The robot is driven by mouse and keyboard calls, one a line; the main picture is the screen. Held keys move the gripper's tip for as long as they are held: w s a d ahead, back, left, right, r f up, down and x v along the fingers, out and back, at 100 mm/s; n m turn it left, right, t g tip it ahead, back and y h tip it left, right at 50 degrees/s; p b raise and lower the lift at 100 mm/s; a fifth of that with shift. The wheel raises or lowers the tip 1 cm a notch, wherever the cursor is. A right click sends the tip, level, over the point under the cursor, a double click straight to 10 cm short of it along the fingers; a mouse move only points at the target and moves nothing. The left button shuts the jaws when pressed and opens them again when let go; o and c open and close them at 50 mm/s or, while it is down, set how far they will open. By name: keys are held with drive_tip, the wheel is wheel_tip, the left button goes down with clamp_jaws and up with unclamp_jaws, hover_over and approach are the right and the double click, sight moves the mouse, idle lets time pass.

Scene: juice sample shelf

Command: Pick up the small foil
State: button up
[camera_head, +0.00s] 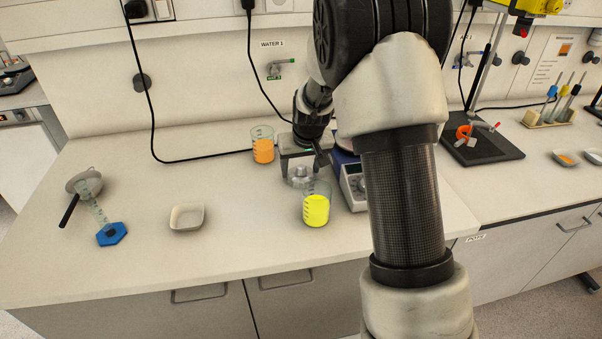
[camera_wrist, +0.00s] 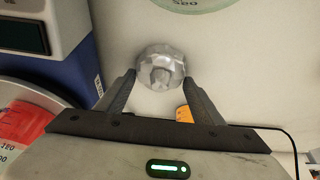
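The small foil (camera_head: 301,174) is a crumpled silver piece on the white bench, between the beaker of orange liquid (camera_head: 263,148) and the beaker of yellow liquid (camera_head: 316,207). In the wrist view the foil (camera_wrist: 160,68) lies just beyond and between my fingertips. My gripper (camera_wrist: 158,84) is open, with its two fingers apart on either side of the foil's near edge. It also shows in the head view (camera_head: 303,165), above or at the foil. I cannot tell whether the fingers touch the foil.
A blue and white device (camera_head: 352,185) stands right of the foil, partly hidden by my arm. A white dish (camera_head: 187,217), a strainer (camera_head: 85,184) and a blue-based cylinder (camera_head: 111,234) are at the left. The bench (camera_head: 225,245) is clear in front.

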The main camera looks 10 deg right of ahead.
drive_tip(key=shift+c, duration=1.3)
drive_tip(key=shift+r, duration=0.1)
